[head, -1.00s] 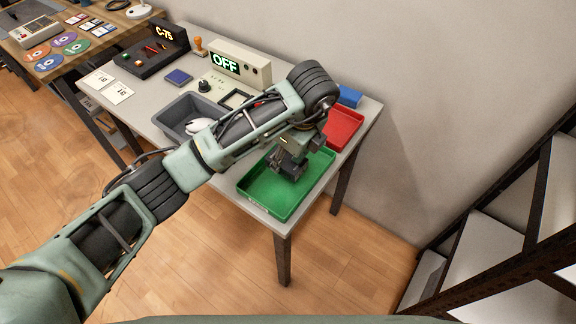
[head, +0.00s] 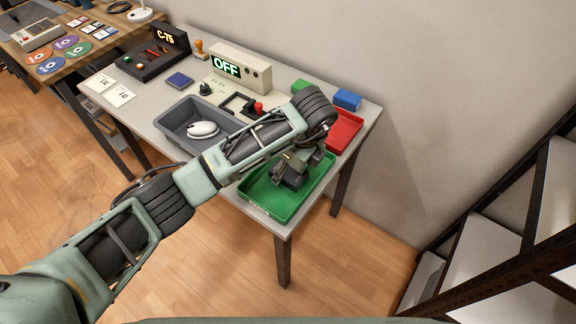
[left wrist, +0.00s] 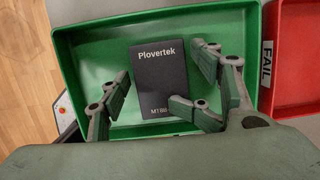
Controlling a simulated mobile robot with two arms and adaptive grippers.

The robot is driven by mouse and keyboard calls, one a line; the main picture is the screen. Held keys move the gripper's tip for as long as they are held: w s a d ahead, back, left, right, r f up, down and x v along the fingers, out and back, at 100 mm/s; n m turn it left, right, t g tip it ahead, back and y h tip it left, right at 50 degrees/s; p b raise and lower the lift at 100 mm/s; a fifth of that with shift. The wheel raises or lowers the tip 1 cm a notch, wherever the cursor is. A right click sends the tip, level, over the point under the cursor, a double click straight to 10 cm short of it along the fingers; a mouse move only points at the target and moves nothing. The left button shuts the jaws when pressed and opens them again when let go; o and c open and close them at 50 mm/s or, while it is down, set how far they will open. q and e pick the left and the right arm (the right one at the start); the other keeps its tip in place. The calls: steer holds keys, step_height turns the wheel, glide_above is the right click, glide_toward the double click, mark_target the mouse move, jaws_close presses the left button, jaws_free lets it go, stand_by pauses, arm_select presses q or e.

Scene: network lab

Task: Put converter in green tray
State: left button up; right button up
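The converter is a dark box lettered "Plovertek" (left wrist: 161,80). It lies inside the green tray (left wrist: 88,38) in the left wrist view, on the tray floor. In the head view the converter (head: 289,179) is a dark block in the green tray (head: 262,203), below my left gripper (head: 296,164). In the left wrist view my left gripper (left wrist: 163,88) is open, its fingers spread to either side of the converter with visible gaps. My right gripper is not in view.
A red tray (head: 345,130), labelled FAIL in the left wrist view, adjoins the green tray. A grey bin (head: 170,121) holds a white mouse (head: 203,130). A box reading OFF (head: 241,68) and blue and green blocks stand behind. A dark shelf rack (head: 500,215) is at right.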

mark_target(296, 176)
arm_select(q)
steer(key=shift+o, duration=1.3)
steer(key=v, duration=1.2)
steer(key=shift+p, duration=0.4)
